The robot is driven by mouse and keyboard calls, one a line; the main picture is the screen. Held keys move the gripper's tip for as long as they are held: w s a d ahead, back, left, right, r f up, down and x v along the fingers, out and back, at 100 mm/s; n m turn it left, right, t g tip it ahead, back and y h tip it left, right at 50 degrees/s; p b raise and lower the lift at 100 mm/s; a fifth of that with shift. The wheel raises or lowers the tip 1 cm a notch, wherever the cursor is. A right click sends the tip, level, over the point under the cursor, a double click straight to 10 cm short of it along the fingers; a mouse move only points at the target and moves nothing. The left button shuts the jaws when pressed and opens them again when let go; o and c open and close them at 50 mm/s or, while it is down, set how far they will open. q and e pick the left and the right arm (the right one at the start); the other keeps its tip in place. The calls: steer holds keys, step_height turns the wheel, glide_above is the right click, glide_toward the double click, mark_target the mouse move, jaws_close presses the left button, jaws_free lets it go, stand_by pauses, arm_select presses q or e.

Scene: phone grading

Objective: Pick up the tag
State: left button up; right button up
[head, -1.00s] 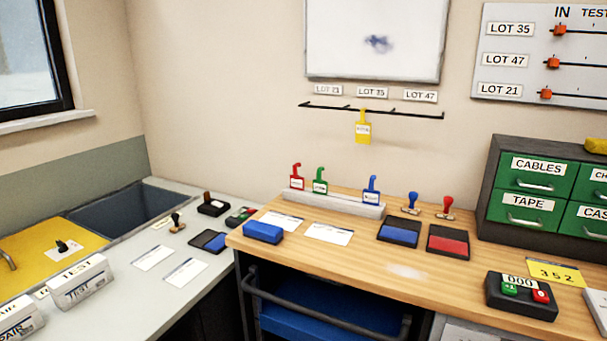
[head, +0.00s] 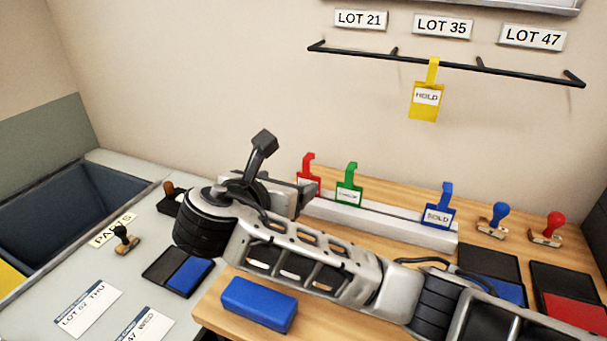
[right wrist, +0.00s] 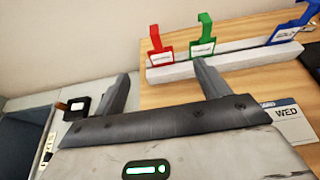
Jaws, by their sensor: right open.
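Red (head: 308,181), green (head: 348,188) and blue (head: 439,210) hooked tags stand in a row in a pale grey holder (head: 400,226) on the wooden desk. In the right wrist view the red tag (right wrist: 160,52), green tag (right wrist: 201,48) and blue tag (right wrist: 287,33) are beyond the fingers. A yellow HOLD tag (head: 426,98) hangs on the black wall rail under LOT 35. My right gripper (head: 283,168) is open and empty, left of the red tag and apart from it; its fingers (right wrist: 163,80) show in the right wrist view. My left gripper is out of view.
A blue block (head: 259,304) lies at the desk's front left edge. Blue (head: 495,222) and red (head: 549,230) stamps stand right of the holder, with ink pads nearer. A grey side counter (head: 150,285) carries cards, a stamp and a pad.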

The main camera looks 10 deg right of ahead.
mark_target(306, 175)
steer(key=x, duration=0.9)
steer(key=shift+s+d+f, duration=0.1)
steer(key=shift+s, duration=0.05)
steer(key=shift+a+p+x, duration=0.15)
steer(key=shift+p+x, duration=0.05)
steer(key=shift+x, duration=1.2)
steer(key=shift+a+p+x, duration=0.15)
steer(key=shift+a+x, duration=0.05)
steer(key=shift+x, duration=1.2)
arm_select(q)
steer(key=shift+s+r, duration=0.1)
arm_select(e)
steer(key=shift+f, duration=0.2)
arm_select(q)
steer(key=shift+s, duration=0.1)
arm_select(e)
steer(key=c, duration=1)
